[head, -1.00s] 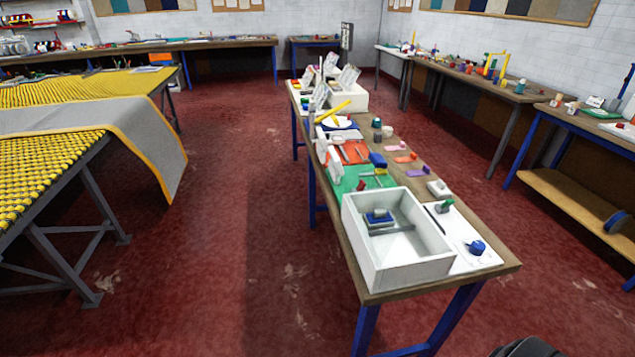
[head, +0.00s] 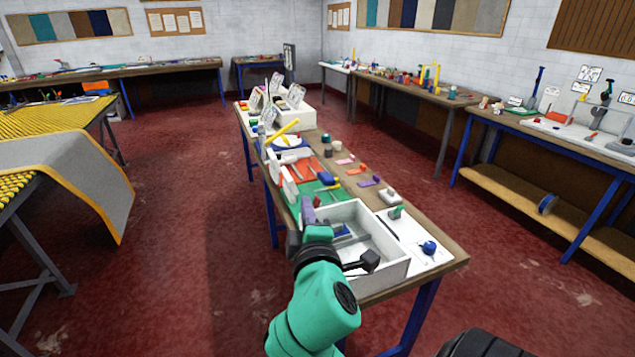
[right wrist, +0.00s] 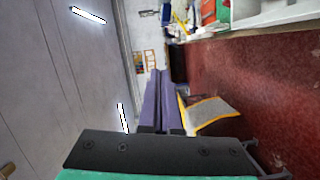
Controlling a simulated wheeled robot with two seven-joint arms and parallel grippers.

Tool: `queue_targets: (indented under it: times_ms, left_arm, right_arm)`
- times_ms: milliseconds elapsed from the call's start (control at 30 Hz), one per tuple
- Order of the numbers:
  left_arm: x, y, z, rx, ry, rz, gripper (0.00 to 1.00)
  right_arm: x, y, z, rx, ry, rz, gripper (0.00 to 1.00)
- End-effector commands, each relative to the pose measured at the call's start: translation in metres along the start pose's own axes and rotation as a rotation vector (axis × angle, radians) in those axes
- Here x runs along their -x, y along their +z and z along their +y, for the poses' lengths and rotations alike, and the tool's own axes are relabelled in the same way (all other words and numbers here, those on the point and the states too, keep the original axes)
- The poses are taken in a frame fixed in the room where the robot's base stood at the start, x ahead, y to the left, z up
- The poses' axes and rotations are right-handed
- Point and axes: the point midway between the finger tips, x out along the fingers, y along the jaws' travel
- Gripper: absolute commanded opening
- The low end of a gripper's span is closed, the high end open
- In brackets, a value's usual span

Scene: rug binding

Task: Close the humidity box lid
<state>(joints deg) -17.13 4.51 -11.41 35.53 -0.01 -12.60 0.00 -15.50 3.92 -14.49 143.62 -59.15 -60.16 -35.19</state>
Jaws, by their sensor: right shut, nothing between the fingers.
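An open white box (head: 386,278), which looks like the humidity box, stands at the near end of the long wooden table. Its top is open, and a blue and grey item shows inside. I cannot make out a separate lid. My right gripper (head: 308,206) is at the box's left side in the head view, its purple fingers shut and empty. The teal right arm hides the box's near left corner. I cannot tell whether the fingers touch the box. In the right wrist view the shut fingers (right wrist: 166,85) point past the table, with nothing between them. My left gripper is not in view.
A white board (head: 433,258) with a blue knob (head: 428,247) lies right of the box. A green mat (head: 305,198), an orange mat (head: 304,171) and small tools crowd the table behind. Red floor (head: 190,230) is clear to the left.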

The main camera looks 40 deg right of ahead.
Motion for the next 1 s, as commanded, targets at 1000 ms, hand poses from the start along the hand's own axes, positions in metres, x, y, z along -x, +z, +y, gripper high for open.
queue_targets:
  times_ms: [1000]
  left_arm:
    - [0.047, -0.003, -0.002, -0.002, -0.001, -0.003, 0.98]
  right_arm:
    - [-0.108, 0.038, -0.002, -0.003, -0.003, 0.004, 0.00]
